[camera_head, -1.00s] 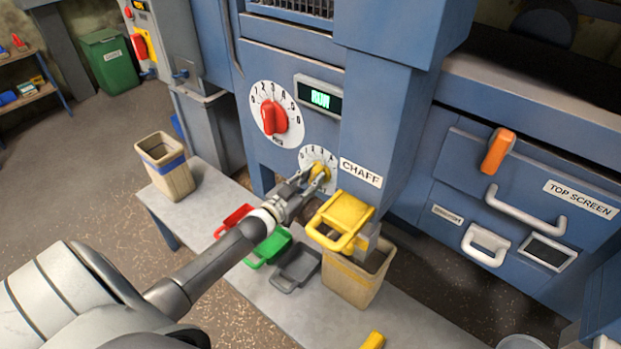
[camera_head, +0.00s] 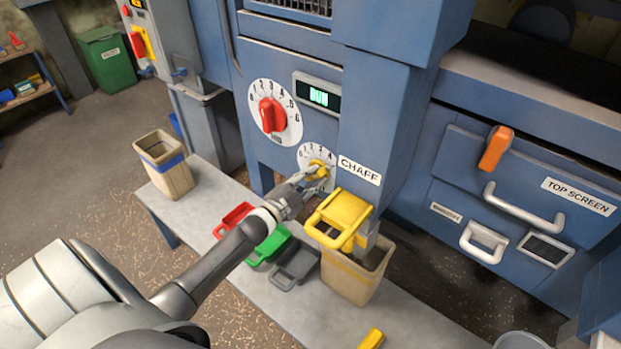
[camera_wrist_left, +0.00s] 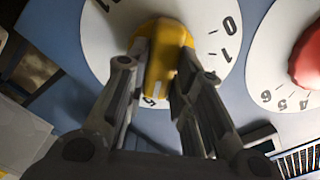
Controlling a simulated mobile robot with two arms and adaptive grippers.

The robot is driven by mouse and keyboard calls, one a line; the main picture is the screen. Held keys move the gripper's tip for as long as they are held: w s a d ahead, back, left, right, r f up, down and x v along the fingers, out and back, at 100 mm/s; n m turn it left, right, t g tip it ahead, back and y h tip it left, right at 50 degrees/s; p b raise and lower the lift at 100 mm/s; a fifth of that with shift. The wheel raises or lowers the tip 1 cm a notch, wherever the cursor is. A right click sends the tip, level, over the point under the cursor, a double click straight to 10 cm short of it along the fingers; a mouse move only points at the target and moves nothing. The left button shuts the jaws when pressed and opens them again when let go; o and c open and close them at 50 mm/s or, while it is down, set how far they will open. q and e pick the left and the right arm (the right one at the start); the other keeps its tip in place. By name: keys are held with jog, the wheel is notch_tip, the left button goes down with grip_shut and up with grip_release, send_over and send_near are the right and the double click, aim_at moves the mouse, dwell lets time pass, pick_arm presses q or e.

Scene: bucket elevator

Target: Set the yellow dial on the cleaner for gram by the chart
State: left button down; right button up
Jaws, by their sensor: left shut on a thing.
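The yellow dial (camera_head: 318,172) sits on a white numbered face low on the blue cleaner (camera_head: 358,115), left of the CHAFF label. In the left wrist view the yellow dial (camera_wrist_left: 168,55) fills the space between my fingers. My left gripper (camera_head: 314,180) is shut on it, one finger on each side. The face (camera_wrist_left: 222,62) shows 0 and 1 at its right and another numeral near its top; the gripper hides part of it. My right gripper is not in view. I cannot make out a chart.
Above is a larger red dial (camera_head: 270,115) beside a lit display (camera_head: 317,94). A yellow-handled part (camera_head: 342,215) is just right of my gripper. Red (camera_head: 233,218), green (camera_head: 268,246) and grey (camera_head: 296,263) scoops lie on the table (camera_head: 300,306) below.

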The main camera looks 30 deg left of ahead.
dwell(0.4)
pick_arm(q)
jog(key=c, duration=1.2)
grip_release()
jog(key=shift+c, duration=0.2)
jog(key=s, duration=1.2)
jog(key=shift+a, duration=0.4)
